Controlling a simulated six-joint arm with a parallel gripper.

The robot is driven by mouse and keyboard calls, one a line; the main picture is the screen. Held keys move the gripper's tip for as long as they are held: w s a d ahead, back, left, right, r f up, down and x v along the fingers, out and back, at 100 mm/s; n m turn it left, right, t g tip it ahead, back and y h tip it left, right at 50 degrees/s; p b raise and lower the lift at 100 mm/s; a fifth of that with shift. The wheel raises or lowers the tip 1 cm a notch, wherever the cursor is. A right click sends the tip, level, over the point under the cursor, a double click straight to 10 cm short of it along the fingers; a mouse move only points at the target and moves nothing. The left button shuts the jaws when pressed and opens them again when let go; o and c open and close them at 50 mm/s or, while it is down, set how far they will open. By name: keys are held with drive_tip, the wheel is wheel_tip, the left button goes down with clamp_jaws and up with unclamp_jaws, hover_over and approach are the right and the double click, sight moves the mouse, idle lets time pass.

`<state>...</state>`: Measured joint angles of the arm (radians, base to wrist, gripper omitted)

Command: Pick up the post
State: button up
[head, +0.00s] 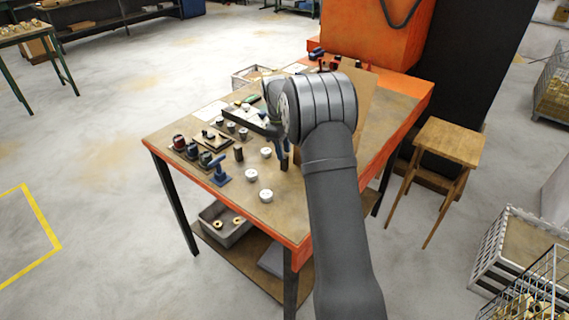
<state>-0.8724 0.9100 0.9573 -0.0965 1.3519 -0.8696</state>
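My arm reaches in from the lower right over the workbench (272,215). My gripper (283,158) is small and partly hidden by my wrist in the head view; dark blue finger-like parts point down near the bench top, and I cannot tell whether they are open or shut. A short dark upright piece (239,154), which may be the post, stands on the bench left of my gripper. Several white round pieces (251,175) stand near it. A blue tool with a flat base (220,174) stands near the front left edge.
Several dark and red-topped pieces (179,142) line the bench's left side. An orange machine (368,35) stands behind the bench. A wooden stool (450,142) is at right. A grey bin (225,223) sits on the lower shelf. The bench's front corner is clear.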

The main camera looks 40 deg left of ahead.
sight(285, 161)
drive_tip(key=shift+w+d+f, duration=0.1)
drive_tip(key=shift+w+f, duration=0.05)
drive_tip(key=shift+f, duration=1.2)
drive_tip(key=shift+w+d+f, duration=0.1)
drive_tip(key=shift+f, duration=1.2)
clamp_jaws()
